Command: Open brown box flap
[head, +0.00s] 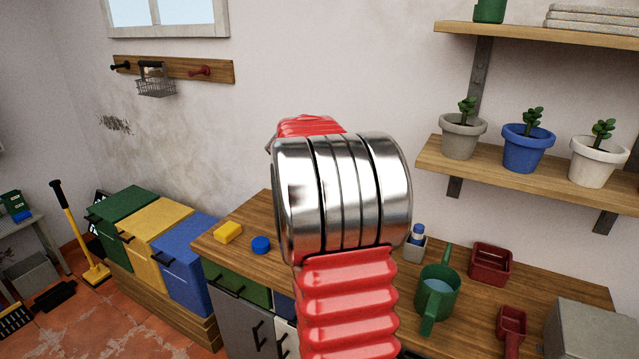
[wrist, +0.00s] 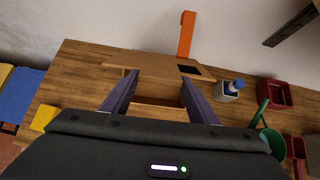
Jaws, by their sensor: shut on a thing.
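The brown box (wrist: 122,72) stands on the wooden worktop in the wrist view, with a dark gap at its right. A brown panel (wrist: 158,88), which looks like the box flap, lies between the two purple fingers of my gripper (wrist: 158,76). The fingers sit against its left and right sides. My gripper's body hides the near part of the box, so how far the flap stands open is unclear. In the head view my red and silver arm covers the box and the gripper.
An orange upright piece (wrist: 186,35) stands behind the box. A yellow block (head: 228,232) and blue piece (head: 261,245) lie left.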

